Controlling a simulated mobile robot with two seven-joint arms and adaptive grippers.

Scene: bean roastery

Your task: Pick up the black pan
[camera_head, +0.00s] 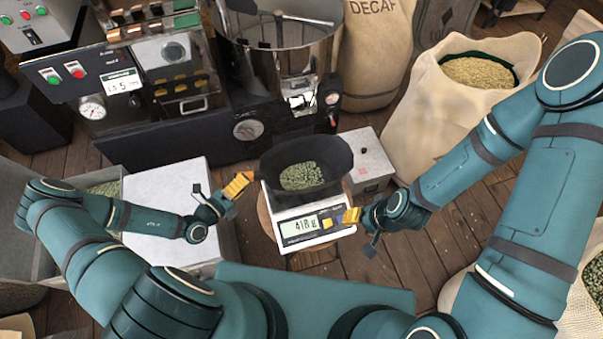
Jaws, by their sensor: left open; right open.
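The black pan (338,158) is a round dark bowl with green beans (302,176) in it. It sits on the white scale (290,212), whose display reads about 418 g. My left gripper (236,193), with yellow finger pads, is open and empty just left of the scale and the pan. My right gripper (354,217), also with yellow pads, is open near the front right corner of the scale, below and right of the pan. Neither gripper visibly touches the pan. The pan's underside is hidden.
A roasting machine (285,60) with a steel drum stands behind the pan. A white box top (166,200) lies to the left. A small grey box (370,160) is close on the right. An open sack of beans (440,110) stands at the back right.

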